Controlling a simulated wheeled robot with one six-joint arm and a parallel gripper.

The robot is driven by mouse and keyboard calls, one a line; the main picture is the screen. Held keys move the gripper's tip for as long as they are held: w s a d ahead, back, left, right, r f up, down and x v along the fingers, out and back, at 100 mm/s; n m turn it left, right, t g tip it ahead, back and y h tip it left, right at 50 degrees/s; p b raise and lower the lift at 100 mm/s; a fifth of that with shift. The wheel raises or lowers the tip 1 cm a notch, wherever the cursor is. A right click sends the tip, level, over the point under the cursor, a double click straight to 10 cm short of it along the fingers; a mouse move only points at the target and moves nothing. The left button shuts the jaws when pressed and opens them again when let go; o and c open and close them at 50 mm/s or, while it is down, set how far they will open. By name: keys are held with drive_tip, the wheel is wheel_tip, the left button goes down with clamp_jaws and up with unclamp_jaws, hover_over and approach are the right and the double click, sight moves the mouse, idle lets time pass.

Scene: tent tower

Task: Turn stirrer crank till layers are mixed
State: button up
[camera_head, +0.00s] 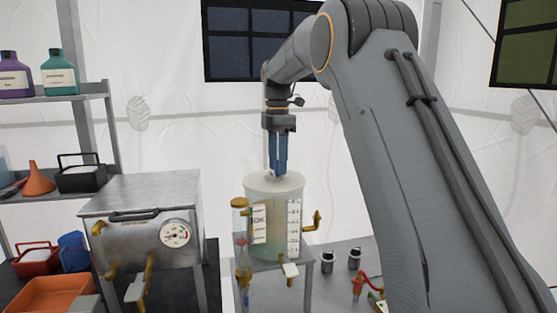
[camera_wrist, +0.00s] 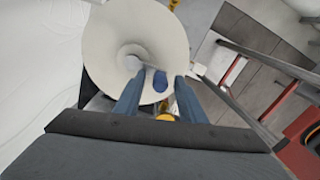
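The stirrer tank (camera_head: 275,225) is a pale, translucent cylinder on a small metal stand, with a white top. Its contents look pale yellow-green; I cannot make out clear layers. In the wrist view its round white top (camera_wrist: 110,35) has a raised centre hub (camera_wrist: 133,62). A blue knob (camera_wrist: 160,82), which looks like the crank handle, sits near the hub. My gripper (camera_head: 279,172) points down just above the tank. In the wrist view its two blue fingers (camera_wrist: 158,78) stand apart on either side of the knob, with gaps visible. Contact cannot be seen.
A metal box with a gauge (camera_head: 140,225) stands left of the tank. A shelf (camera_head: 55,195) with bottles and bins is at far left. A brass tap (camera_head: 313,222) juts from the tank's right side. Small dark canisters (camera_head: 340,260) stand to the right.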

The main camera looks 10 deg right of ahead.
drive_tip(key=shift+d+f, duration=0.1)
drive_tip(key=shift+f, duration=0.1)
drive_tip(key=shift+c, duration=0.3)
clamp_jaws()
